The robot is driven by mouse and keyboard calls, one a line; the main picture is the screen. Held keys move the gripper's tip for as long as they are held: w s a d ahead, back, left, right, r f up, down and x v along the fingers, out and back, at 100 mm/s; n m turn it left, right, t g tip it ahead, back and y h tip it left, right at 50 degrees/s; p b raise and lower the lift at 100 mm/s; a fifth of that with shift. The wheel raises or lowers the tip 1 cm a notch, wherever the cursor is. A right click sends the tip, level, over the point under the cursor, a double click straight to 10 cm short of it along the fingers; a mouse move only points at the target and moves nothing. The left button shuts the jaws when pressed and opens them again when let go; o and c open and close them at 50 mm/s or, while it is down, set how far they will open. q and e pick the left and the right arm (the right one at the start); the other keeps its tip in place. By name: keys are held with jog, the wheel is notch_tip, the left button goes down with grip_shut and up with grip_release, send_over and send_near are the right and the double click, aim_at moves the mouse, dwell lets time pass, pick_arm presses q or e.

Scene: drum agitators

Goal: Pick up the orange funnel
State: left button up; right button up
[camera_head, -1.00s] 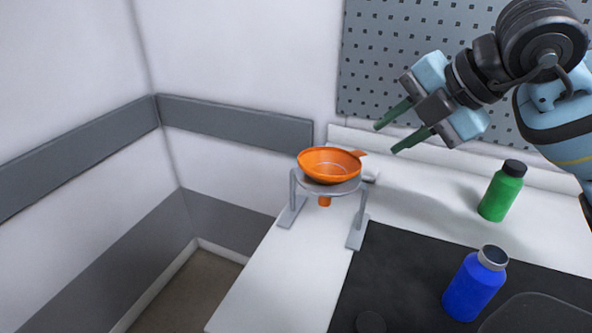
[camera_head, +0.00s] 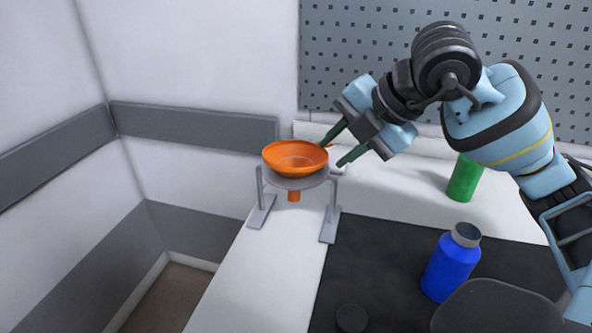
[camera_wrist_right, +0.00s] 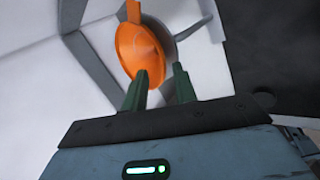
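The orange funnel (camera_head: 294,157) sits upright in a grey stand (camera_head: 300,183) on the white counter, its spout hanging below the ring. My right gripper (camera_head: 332,152) is at the funnel's right rim, with its two green fingers apart and nothing seen between them. One fingertip overlaps the rim in the head view; I cannot tell whether it touches. In the right wrist view the funnel (camera_wrist_right: 138,50) lies just beyond the fingertips (camera_wrist_right: 160,80), and its tab points up. My left gripper is not in view.
A blue bottle (camera_head: 450,265) stands on the black mat (camera_head: 385,255). A green bottle (camera_head: 464,180) stands behind it, partly hidden by my right arm. A dark round cap (camera_head: 351,318) lies near the front. A pegboard (camera_head: 380,50) and walls close off the back.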

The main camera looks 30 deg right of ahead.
aim_at(323, 161)
jog(key=shift+x, duration=1.9)
jog(key=shift+s, duration=0.1)
grip_shut()
